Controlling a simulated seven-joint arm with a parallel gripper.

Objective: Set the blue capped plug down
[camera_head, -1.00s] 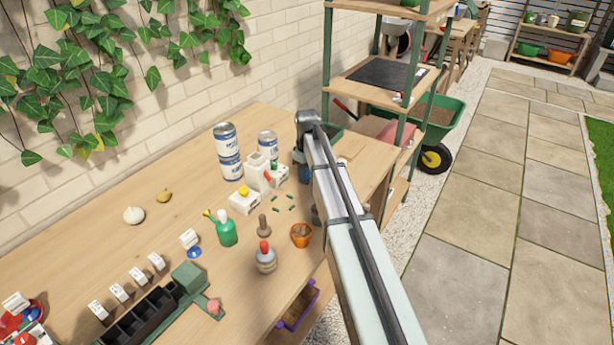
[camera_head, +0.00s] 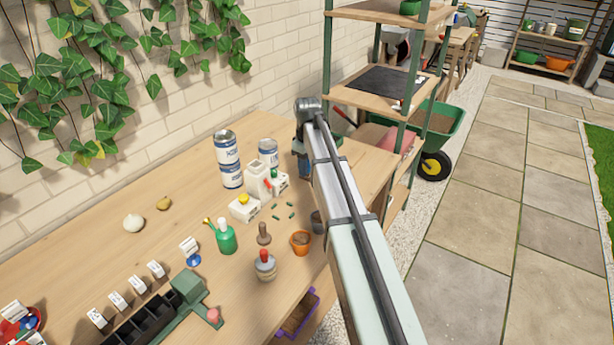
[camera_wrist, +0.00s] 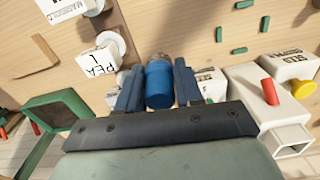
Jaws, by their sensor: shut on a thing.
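In the wrist view, the blue capped plug (camera_wrist: 159,86) sits between the two dark blue fingers of my gripper (camera_wrist: 158,84), which is shut on it. A greyish-brown end shows beyond the blue part. I cannot tell whether the plug touches a surface. In the head view, my gripper (camera_head: 303,166) is at the far right part of the bench, partly hidden by my arm, and the plug cannot be made out there.
White boxes with red and yellow caps (camera_wrist: 290,85) lie right of the gripper in the wrist view. A white "PEA" block (camera_wrist: 97,60) is at left. Small green pieces (camera_wrist: 240,50) lie on the wood. Two stacked cans (camera_head: 229,160) and a shelf (camera_head: 385,100) stand near my arm.

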